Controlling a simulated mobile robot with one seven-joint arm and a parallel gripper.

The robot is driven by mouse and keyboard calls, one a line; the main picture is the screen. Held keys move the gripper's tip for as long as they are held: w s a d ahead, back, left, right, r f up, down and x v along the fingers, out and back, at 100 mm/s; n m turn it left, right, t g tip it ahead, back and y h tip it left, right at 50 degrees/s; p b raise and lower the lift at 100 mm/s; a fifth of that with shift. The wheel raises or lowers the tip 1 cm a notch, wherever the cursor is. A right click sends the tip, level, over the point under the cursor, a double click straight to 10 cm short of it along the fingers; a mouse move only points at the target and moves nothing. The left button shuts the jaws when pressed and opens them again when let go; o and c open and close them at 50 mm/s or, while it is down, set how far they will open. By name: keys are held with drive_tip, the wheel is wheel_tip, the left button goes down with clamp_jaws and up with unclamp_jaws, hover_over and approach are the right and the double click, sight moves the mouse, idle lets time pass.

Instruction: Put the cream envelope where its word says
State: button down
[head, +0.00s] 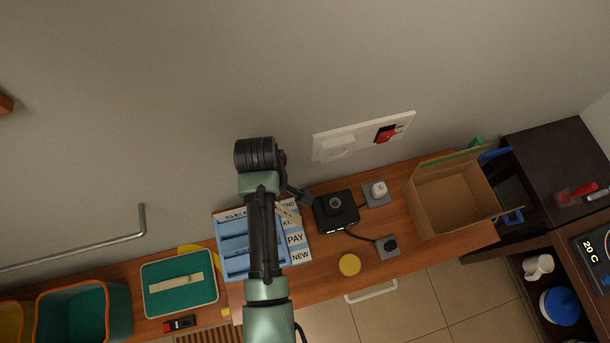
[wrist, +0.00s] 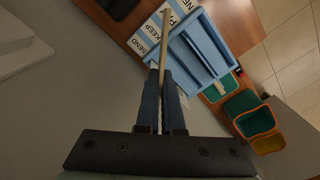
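My gripper (wrist: 164,76) is shut on a thin cream piece (wrist: 164,42), apparently the cream envelope, seen edge-on in the wrist view. No word on it can be read. The head view shows a cream strip (head: 287,213) by the gripper, over the upper right of a blue sorter (head: 232,275). The sorter, also in the wrist view (wrist: 212,40), has compartments and a label column. SEND (wrist: 152,30) and KEEP (wrist: 138,46) show in the wrist view, PAY (head: 295,239) and NEW (head: 300,256) in the head view. My arm hides the sorter's middle.
A black device (head: 336,210) with cabled plugs stands right of the sorter, near a yellow disc (head: 349,265). An open cardboard box (head: 425,209) is farther right. A green tray (head: 160,303) and bins (head: 122,310) lie left. The wall with a socket panel (head: 362,137) is close behind.

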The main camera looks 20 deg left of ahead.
drive_tip(key=s+a+f+n, duration=0.4)
drive_tip(key=a+n, duration=0.3)
drive_tip(key=n, duration=0.2)
drive_tip(key=shift+s+a+f+n+p, duration=0.2)
drive_tip(key=shift+s+f+n+p, duration=0.15)
drive_tip(key=shift+s, duration=0.3)
drive_tip(key=shift+w+d+r, duration=0.1)
drive_tip(key=shift+r, duration=0.05)
drive_tip(key=shift+f+b, duration=1.4)
drive_tip(key=shift+f, duration=0.75)
drive_tip(key=shift+f, duration=0.2)
drive_tip(key=shift+f+b, duration=2.05)
drive_tip(key=shift+f, duration=0.35)
drive_tip(key=c, duration=1)
unclamp_jaws()
